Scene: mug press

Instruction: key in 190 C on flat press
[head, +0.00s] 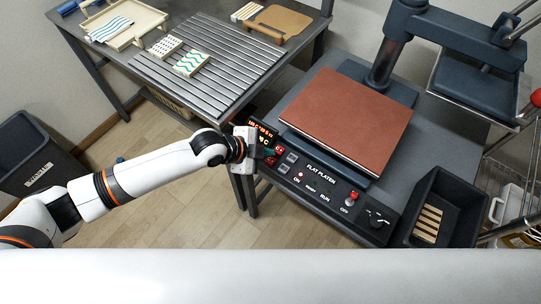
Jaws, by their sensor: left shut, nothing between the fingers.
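The flat press stands at the right, with a brown platen pad (346,116) on its base and its dark upper plate (468,88) swung off to the right. Its black control panel (322,194) is labelled FLAT PLATEN. A red lit display (263,131) is at the panel's left end, partly covered by my left gripper; its digits are too small to read surely. My left gripper (268,153) is shut and empty, its tips at the buttons just below the display. I cannot tell if it touches one. My right gripper is not in view.
A black bin (440,205) with wooden strips sits right of the panel. A dark waste bin (38,160) stands on the floor at left.

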